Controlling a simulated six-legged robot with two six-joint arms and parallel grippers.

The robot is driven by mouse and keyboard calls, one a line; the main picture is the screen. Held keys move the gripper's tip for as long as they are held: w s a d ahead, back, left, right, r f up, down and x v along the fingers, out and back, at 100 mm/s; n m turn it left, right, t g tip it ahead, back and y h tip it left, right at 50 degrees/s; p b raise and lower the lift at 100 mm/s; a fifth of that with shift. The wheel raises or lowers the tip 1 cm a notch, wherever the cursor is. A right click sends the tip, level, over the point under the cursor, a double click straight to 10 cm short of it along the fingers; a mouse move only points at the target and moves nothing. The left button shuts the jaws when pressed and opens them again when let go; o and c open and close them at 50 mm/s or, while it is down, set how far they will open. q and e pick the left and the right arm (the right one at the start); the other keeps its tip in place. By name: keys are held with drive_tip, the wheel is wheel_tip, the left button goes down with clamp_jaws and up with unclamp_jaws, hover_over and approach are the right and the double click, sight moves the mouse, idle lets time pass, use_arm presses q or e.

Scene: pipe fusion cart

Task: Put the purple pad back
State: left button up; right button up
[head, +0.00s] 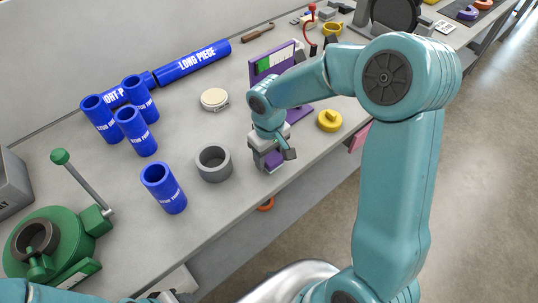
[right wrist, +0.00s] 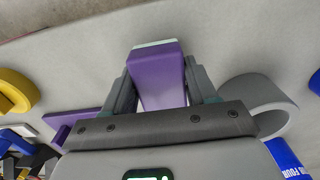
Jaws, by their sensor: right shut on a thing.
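The purple pad (right wrist: 160,80) is between the two fingers of my right gripper (right wrist: 160,92), with a pale strip along its far end. In the head view my right gripper (head: 272,158) is near the bench's front edge, just right of the grey ring. Only a small part of the pad (head: 275,164) shows there, the rest hidden by the gripper. A purple stand (head: 262,66) with a green and white panel is behind my right forearm, its base partly hidden. Part of my left arm shows at the bottom left, but its jaws cannot be made out.
The grey ring (head: 214,163) and a blue sleeve (head: 163,188) stand left of my right gripper. A yellow knobbed piece (head: 330,121) sits to the right. A green machine (head: 62,242) with a lever fills the left front.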

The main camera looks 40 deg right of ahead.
drive_tip(key=shift+w+d+f, duration=0.1)
drive_tip(key=shift+w+f, duration=0.05)
drive_tip(key=shift+f, duration=0.5)
drive_tip(key=shift+f+b, duration=0.2)
drive_tip(key=shift+b, duration=0.1)
drive_tip(key=o, duration=1.2)
drive_tip(key=shift+r, duration=0.1)
